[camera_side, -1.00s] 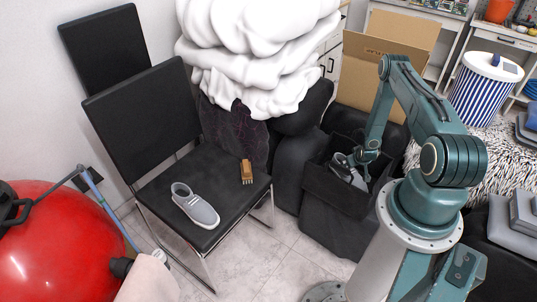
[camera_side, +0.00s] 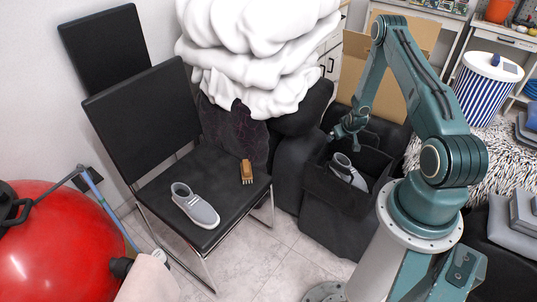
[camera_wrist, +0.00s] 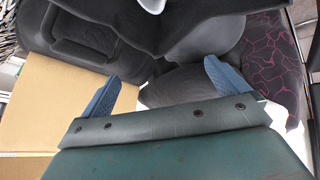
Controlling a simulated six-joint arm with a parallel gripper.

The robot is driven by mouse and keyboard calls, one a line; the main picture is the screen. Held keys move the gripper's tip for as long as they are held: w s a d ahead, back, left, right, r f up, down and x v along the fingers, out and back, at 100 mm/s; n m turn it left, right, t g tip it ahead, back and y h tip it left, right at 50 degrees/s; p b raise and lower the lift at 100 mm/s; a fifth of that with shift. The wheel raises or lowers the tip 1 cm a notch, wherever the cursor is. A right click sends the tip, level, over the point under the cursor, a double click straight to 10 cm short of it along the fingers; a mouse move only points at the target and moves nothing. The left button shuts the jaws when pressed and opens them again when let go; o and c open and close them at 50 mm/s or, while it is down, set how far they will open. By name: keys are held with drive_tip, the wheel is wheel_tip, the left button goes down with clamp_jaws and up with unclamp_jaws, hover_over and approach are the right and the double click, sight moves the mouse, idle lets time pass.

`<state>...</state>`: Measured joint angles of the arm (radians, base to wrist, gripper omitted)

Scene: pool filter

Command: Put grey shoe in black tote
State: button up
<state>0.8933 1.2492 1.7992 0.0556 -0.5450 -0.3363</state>
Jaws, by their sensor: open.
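One grey shoe (camera_side: 347,172) with a pale sole is inside the black tote (camera_side: 337,192), propped at a tilt with its collar up. A second grey shoe (camera_side: 196,205) lies on the seat of the black chair at the left. My gripper (camera_side: 337,134) is above the tote's back-left rim, apart from the shoe in it. In the wrist view my gripper's two blue fingers (camera_wrist: 160,88) are spread wide with nothing between them. A small pale piece, perhaps part of the shoe, shows at the top edge there.
A wooden brush (camera_side: 246,172) lies on the black chair (camera_side: 165,190). A cardboard box (camera_side: 385,65) stands open behind the tote. White bedding (camera_side: 255,50) is piled at the back. A red ball (camera_side: 50,255) is at the left front. Bare tile floor lies between chair and tote.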

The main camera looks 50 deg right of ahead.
drive_tip(key=w+a+r+n+y, duration=0.1)
drive_tip(key=w+a+r, duration=0.25)
drive_tip(key=r, duration=0.55)
drive_tip(key=w+a+r, duration=0.3)
drive_tip(key=w+r, duration=0.2)
drive_tip(key=r, duration=0.3)
drive_tip(key=a+r+n+t+y, duration=0.2)
drive_tip(key=a+r, duration=1.2)
drive_tip(key=r, duration=0.2)
drive_tip(key=s+a+r+n+y, duration=0.1)
drive_tip(key=s+a+r, duration=0.6)
drive_tip(key=a+r, duration=0.5)
drive_tip(key=s+a+n+y, duration=0.1)
drive_tip(key=s+a, duration=0.4)
drive_tip(key=s, duration=0.3)
drive_tip(key=s+a+r+n+y, duration=0.1)
drive_tip(key=s+a, duration=0.4)
drive_tip(key=s, duration=0.3)
drive_tip(key=shift+s+r+g, duration=0.15)
drive_tip(key=shift+r+g, duration=0.1)
drive_tip(key=shift+g, duration=0.05)
